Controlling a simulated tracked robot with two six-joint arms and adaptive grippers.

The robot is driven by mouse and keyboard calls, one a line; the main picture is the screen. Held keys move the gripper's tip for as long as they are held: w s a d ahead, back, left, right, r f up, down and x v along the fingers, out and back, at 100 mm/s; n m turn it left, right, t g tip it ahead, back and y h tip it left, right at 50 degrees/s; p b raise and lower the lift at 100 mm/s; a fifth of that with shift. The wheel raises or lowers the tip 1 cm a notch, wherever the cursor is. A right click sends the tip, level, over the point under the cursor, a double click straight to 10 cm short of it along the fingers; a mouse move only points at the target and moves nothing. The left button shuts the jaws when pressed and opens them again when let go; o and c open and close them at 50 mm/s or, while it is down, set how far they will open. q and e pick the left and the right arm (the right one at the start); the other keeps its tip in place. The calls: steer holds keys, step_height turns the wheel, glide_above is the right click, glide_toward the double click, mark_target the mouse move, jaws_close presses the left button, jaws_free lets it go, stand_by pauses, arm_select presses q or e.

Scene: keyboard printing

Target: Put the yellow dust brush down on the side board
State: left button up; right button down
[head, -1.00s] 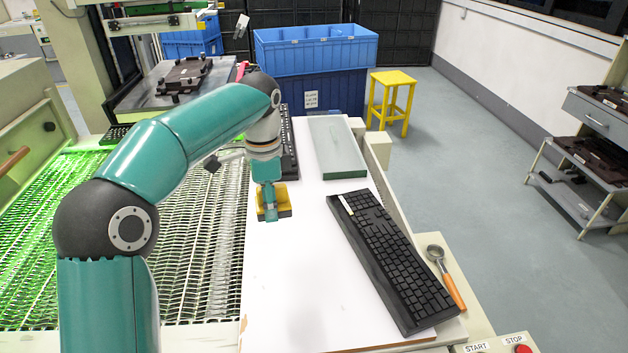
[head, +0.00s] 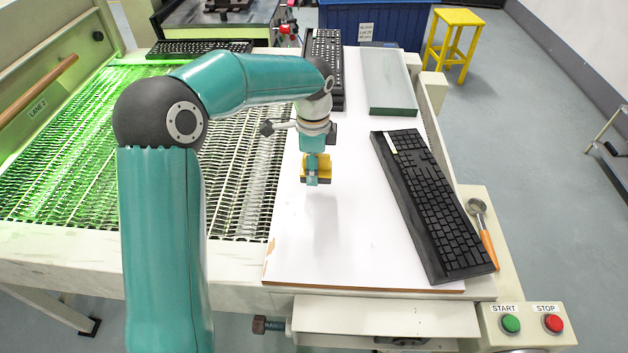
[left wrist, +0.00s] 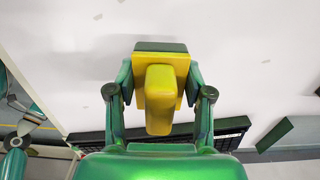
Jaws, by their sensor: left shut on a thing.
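The yellow dust brush (head: 326,164) is in my left gripper (head: 312,177), over the white side board (head: 330,235). The left wrist view shows the yellow brush body (left wrist: 160,95) pinched between the two fingers, with its dark green end facing the board. My left gripper is shut on it. The brush appears to be above the board, but I cannot tell how large the gap is. My right gripper is in neither view.
A black keyboard (head: 432,200) lies on the board's right part, another (head: 323,65) at its far left. A flat grey-green box (head: 390,85) lies far right. A spoon-like tool (head: 482,225) lies beyond the board's right edge. The board's front middle is clear.

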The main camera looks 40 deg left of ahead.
mark_target(313, 189)
arm_select(q)
steer(key=shift+f, duration=2.2)
steer(key=shift+f, duration=0.15)
steer(key=o, duration=1.4)
step_height(313, 189, up, 12)
steer(key=shift+r+p, duration=0.15)
steer(key=shift+p, duration=0.2)
